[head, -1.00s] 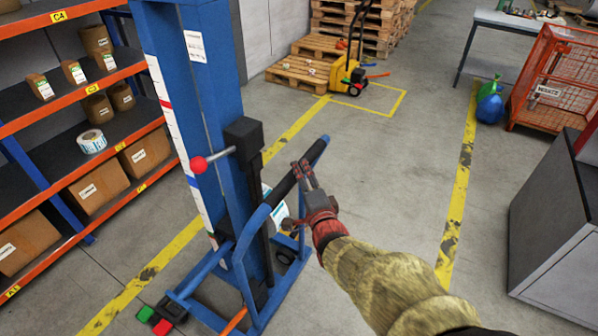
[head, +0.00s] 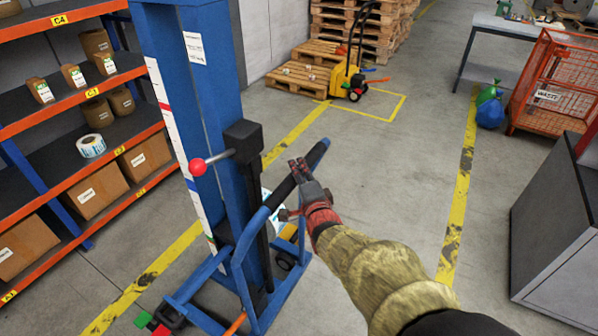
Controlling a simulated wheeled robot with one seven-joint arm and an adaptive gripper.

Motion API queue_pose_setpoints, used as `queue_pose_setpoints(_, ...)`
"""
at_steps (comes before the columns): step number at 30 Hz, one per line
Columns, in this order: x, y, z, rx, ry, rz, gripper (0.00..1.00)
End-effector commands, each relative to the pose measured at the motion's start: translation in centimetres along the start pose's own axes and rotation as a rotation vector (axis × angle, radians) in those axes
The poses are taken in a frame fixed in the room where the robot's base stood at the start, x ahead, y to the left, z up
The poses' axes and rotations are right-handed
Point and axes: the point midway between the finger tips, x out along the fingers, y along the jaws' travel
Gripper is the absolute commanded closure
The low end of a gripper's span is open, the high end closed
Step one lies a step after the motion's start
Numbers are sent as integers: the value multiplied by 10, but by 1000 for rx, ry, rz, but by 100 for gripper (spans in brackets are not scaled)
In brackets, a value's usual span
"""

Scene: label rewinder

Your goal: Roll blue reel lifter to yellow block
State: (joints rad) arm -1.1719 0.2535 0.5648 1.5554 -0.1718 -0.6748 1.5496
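The blue reel lifter (head: 222,120) stands at centre left, with a tall mast, a red-knobbed lever (head: 197,167) and a wheeled base. Its push handle (head: 279,192) is a blue bar with a black grip, slanting up to the right. My gripper (head: 297,165) is at the upper part of this black grip, its fingers lying across the bar. I cannot tell whether the fingers are closed on it. I cannot pick out a yellow block for certain. A small yellow patch (head: 288,232) shows behind the handle, mostly hidden by the lifter.
A shelf rack (head: 92,183) with cartons stands on the left. A yellow pallet truck (head: 346,80) and pallets (head: 301,79) are at the back. A grey cabinet (head: 560,225), an orange waste cage (head: 548,95) and blue bag (head: 490,113) are on the right. The middle floor is clear.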

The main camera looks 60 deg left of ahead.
Motion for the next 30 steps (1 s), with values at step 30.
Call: queue_pose_setpoints(30, 4, -1, 4, 1, -1, 1, 100)
